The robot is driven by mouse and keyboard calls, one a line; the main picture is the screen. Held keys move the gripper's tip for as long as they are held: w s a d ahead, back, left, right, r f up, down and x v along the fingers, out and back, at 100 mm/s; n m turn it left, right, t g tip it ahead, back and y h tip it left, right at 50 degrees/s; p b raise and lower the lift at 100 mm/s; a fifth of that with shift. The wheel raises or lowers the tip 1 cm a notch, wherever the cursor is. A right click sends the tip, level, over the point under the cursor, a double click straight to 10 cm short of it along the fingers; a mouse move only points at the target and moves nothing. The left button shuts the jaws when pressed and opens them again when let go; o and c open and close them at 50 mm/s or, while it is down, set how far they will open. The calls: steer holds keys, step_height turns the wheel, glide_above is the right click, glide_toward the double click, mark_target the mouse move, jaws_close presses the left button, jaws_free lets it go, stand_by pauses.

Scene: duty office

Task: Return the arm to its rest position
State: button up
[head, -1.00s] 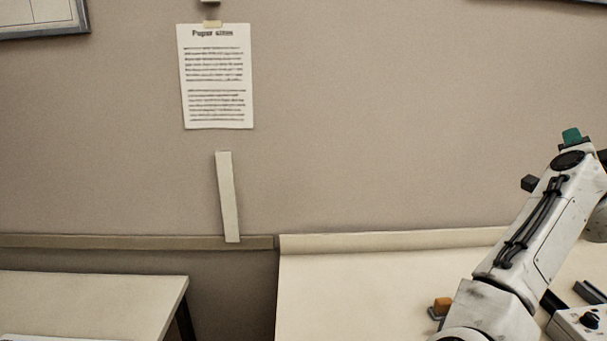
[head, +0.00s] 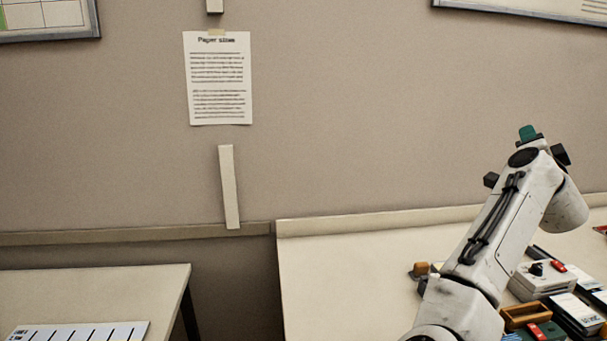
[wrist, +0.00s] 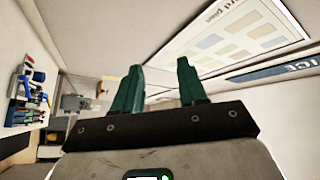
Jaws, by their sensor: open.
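My arm rises at the right of the head view, bent at a joint near the wall. My gripper (wrist: 160,88) shows in the wrist view with its two green fingers apart and nothing between them. Its fingers cannot be made out clearly in the head view. In the wrist view a board with a printed plan (wrist: 235,40) and a blue sign strip (wrist: 275,70) lie beyond the fingers.
A cream desk (head: 340,265) stands at the right, its right part crowded with a grey-white device (head: 540,278), a wooden tray (head: 525,315) and small items. A second table (head: 95,290) at the left holds a white striped sheet (head: 80,332). A paper notice (head: 218,80) hangs on the wall.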

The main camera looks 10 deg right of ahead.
steer(key=s+a+f+n+g+y, duration=0.2)
steer(key=s+a+f+n+y, duration=0.25)
steer(key=f, duration=0.55)
steer(key=s+a+f+n+g+y, duration=0.1)
steer(key=s+a+f+n+y, duration=0.1)
steer(key=s+a+f+n, duration=0.65)
steer(key=w+a+f+n+g+y, duration=0.1)
steer(key=a+f+g+y, duration=0.2)
steer(key=f, duration=0.9)
steer(key=s+a+f+n+g+y, duration=0.1)
steer(key=s+a+f+n+g, duration=0.15)
steer(key=s+a+f, duration=0.7)
steer(key=s+a+f+n+g+y, duration=0.25)
steer(key=s+a+f, duration=0.35)
steer(key=s, duration=0.6)
steer(key=s+d+f+m+g+b, duration=0.1)
steer(key=s+f+g+b, duration=0.4)
steer(key=s+f+b, duration=0.5)
step_height(320, 180, down, 6)
steer(key=shift+s+d+f+h, duration=0.15)
steer(key=shift+s+h, duration=0.25)
steer(key=shift+s, duration=0.6)
